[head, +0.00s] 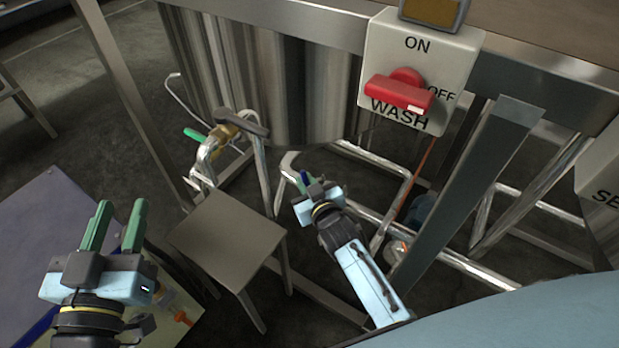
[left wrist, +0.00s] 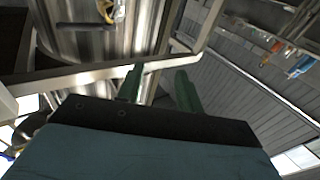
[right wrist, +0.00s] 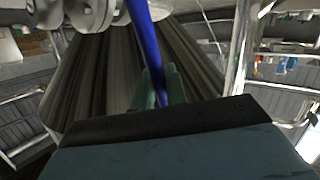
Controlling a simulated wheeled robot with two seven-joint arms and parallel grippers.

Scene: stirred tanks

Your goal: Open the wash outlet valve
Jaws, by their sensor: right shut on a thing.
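A box labelled WASH (head: 418,60) with a red knob (head: 398,94) stands at the upper middle of the head view. My right gripper (head: 308,184) is below and left of it, beside the steel tank. In the right wrist view it is shut on a long blue lever (right wrist: 147,45), which runs up between the green fingers toward pale flanged fittings (right wrist: 90,12). In the head view only a small bit of blue shows at the fingertips. The valve body there is hidden. My left gripper (head: 116,228) is open and empty at the lower left.
A brass fitting (head: 224,133) with a green handle and grey lever sits on pipework by the tank (head: 270,85). A small grey stool (head: 228,230) stands between my grippers. Steel frame tubes (head: 390,165) and a slanted beam (head: 475,180) are right of my right gripper.

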